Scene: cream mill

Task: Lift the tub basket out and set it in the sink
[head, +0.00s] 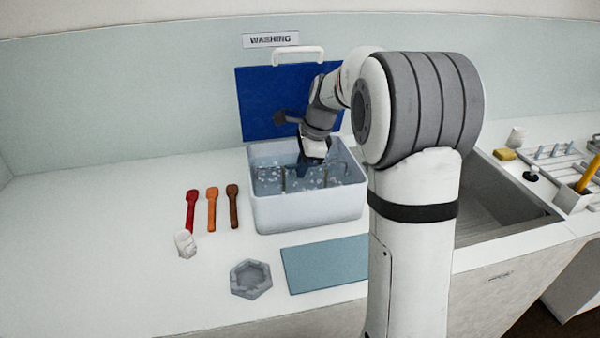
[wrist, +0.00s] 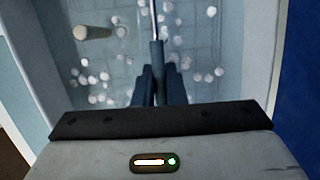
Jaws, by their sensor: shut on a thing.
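The white tub (head: 308,214) stands on the counter, holding bluish water with white foam spots. The tub basket shows as thin grey bars (head: 300,184) inside the tub, its lower part hidden by water and foam. My gripper (head: 314,162) reaches down into the tub from the back. In the wrist view my gripper (wrist: 158,88) is shut on a thin upright-looking bar of the basket (wrist: 154,25). The metal sink (head: 497,203) lies to the right, partly hidden behind my arm.
A blue panel (head: 262,100) stands behind the tub. Red, orange and brown spoons (head: 212,209) lie left of it. A grey hexagonal dish (head: 250,279) and a blue-grey mat (head: 318,264) lie in front. A rack (head: 560,168) and yellow sponge (head: 505,154) are beyond the sink.

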